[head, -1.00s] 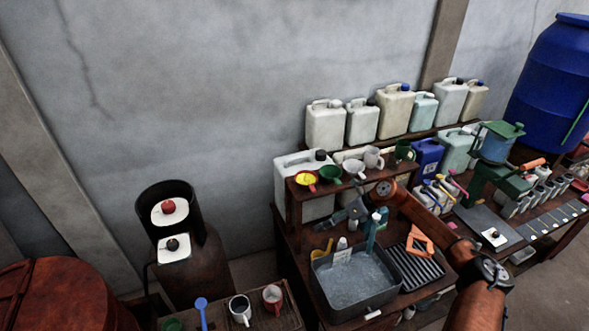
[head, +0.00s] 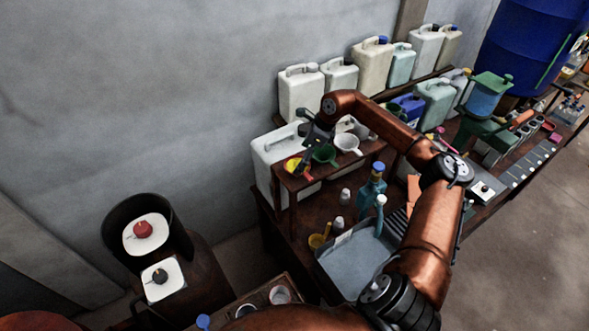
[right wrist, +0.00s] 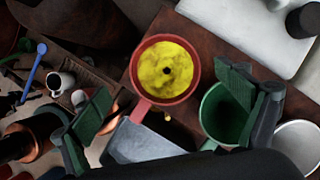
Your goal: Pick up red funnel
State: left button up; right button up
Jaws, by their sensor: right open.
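The red funnel (right wrist: 140,105) has a red rim and handle and a yellow inside with a dark hole in the middle. It sits on the small wooden shelf, partly hidden by my gripper in the head view (head: 292,165). My right gripper (head: 306,148) is open above the shelf, close to the funnel. In the right wrist view my right gripper (right wrist: 165,103) has its green finger pads on either side of the funnel, apart from it. The right finger overlaps the green funnel (right wrist: 217,112). My left gripper is not in view.
The green funnel (head: 325,154) and a white funnel (head: 347,142) stand close to the right on the shelf (head: 330,172). A large white canister (head: 268,155) stands behind. A grey basin (head: 350,265) and bottles are below. Cups (head: 280,294) stand in front.

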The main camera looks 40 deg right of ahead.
aim_at(293, 170)
jog(key=x, duration=0.1)
jog(key=b+x, duration=0.1)
jog(key=x, duration=0.3)
jog(key=shift+w+d+f+b, duration=0.15)
jog(key=shift+w+d+b, duration=0.1)
jog(key=shift+d+b, duration=0.1)
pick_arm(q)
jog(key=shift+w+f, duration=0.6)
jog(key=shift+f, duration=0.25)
pick_arm(e)
jog(key=shift+s, duration=0.1)
jog(key=shift+c, duration=0.2)
jog(key=shift+c, duration=0.9)
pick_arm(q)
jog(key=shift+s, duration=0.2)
pick_arm(e)
jog(key=c, duration=0.9)
